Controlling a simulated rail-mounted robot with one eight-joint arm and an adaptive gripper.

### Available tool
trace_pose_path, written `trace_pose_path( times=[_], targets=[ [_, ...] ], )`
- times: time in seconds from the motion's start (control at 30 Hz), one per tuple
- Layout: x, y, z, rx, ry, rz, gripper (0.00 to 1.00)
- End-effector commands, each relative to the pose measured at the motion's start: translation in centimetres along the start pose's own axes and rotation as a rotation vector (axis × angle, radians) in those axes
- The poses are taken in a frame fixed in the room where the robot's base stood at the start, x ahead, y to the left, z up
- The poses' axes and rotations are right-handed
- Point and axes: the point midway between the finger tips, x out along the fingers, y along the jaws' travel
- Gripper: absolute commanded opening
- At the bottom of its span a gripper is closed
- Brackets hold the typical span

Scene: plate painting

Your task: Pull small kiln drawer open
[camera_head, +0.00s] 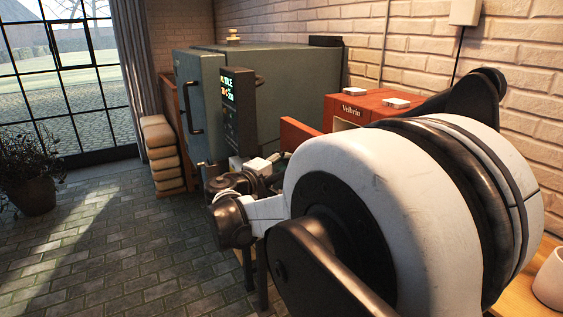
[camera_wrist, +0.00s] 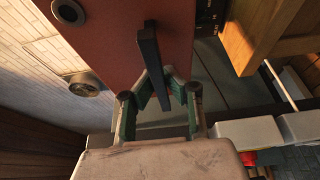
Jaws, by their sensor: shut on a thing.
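The small red kiln (camera_head: 375,104), lettered "Velbrin", stands against the brick wall behind my arm in the head view. A red front panel (camera_head: 296,133) stands out to the left of its body, with a pale opening (camera_head: 344,125) showing between them. In the wrist view the red front (camera_wrist: 106,32) carries a black bar handle (camera_wrist: 148,48). My gripper (camera_wrist: 162,90) is shut on this handle, its green-padded fingers on either side of the bar. In the head view my arm hides the handle and most of the kiln's lower part.
A large grey-green kiln (camera_head: 275,85) with a lit display (camera_head: 238,97) stands beyond the small one. Pale blocks (camera_head: 398,103) lie on the red kiln's top. A white cup (camera_head: 550,281) stands at the right on the wooden table (camera_head: 520,292).

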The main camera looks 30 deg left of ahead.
Motion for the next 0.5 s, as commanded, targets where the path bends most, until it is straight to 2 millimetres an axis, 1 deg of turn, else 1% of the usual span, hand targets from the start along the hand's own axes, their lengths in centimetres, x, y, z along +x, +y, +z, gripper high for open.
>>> trace_pose_path(
  times=[0.17, 0.2, 0.33, 0.5],
  targets=[
    [0.02, -0.02, 0.04, 0.000, -0.001, 0.000, 0.00],
    [0.02, -0.02, 0.03, 0.000, -0.001, 0.000, 0.12],
    [0.01, -0.01, 0.01, 0.000, -0.001, 0.000, 0.29],
    [0.00, -0.01, 0.00, 0.000, 0.000, 0.000, 0.30]
  ],
)
